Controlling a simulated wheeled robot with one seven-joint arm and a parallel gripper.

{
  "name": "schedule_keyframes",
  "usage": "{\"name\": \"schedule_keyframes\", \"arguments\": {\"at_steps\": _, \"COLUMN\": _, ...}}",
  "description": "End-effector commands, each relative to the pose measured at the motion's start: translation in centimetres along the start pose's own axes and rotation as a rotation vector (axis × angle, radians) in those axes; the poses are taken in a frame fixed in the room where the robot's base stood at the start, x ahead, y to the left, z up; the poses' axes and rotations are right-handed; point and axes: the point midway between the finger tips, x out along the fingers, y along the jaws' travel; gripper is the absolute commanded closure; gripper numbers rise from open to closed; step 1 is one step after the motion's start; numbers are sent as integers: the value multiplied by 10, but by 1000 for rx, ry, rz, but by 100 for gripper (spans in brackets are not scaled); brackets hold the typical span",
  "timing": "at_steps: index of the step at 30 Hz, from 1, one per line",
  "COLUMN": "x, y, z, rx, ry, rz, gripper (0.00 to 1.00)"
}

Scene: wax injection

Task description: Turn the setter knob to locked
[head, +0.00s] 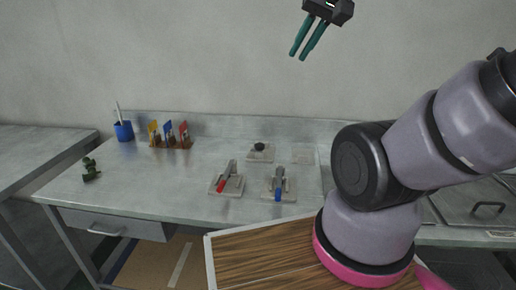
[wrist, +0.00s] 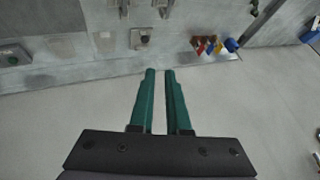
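The setter knob (head: 259,147) is a small dark round knob on a pale square plate at the back middle of the workbench. In the wrist view the knob (wrist: 144,39) shows near the top middle, beyond the fingertips. Which setting it stands at is too small to tell. My gripper (head: 298,55) is high in front of the wall, well above the bench and apart from the knob. Its two teal fingers also show in the wrist view (wrist: 160,71), with a narrow empty gap between them. It holds nothing.
A red-handled lever (head: 222,184) and a blue-handled lever (head: 278,194) stand on plates in front of the knob. A blank pale plate (head: 303,154) lies right of it. Flagged stands (head: 170,141), a blue cup (head: 124,131) and a small green object (head: 91,170) are at left.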

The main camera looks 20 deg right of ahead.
Motion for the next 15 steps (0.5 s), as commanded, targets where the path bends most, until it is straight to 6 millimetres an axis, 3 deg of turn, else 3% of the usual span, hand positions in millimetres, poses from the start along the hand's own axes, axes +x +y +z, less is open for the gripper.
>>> {"name": "schedule_keyframes", "arguments": {"at_steps": 1, "x": 1, "y": 0, "z": -1, "rx": -8, "ry": -3, "rz": 4, "gripper": 62}}
{"name": "schedule_keyframes", "arguments": {"at_steps": 4, "x": 7, "y": 0, "z": -6, "rx": -61, "ry": -20, "rz": 30, "gripper": 24}}
{"name": "schedule_keyframes", "arguments": {"at_steps": 5, "x": 10, "y": 0, "z": -9, "rx": -89, "ry": -29, "rz": 42, "gripper": 18}}
{"name": "schedule_keyframes", "arguments": {"at_steps": 15, "x": 77, "y": 0, "z": -56, "rx": -627, "ry": -217, "rz": 219, "gripper": 18}}
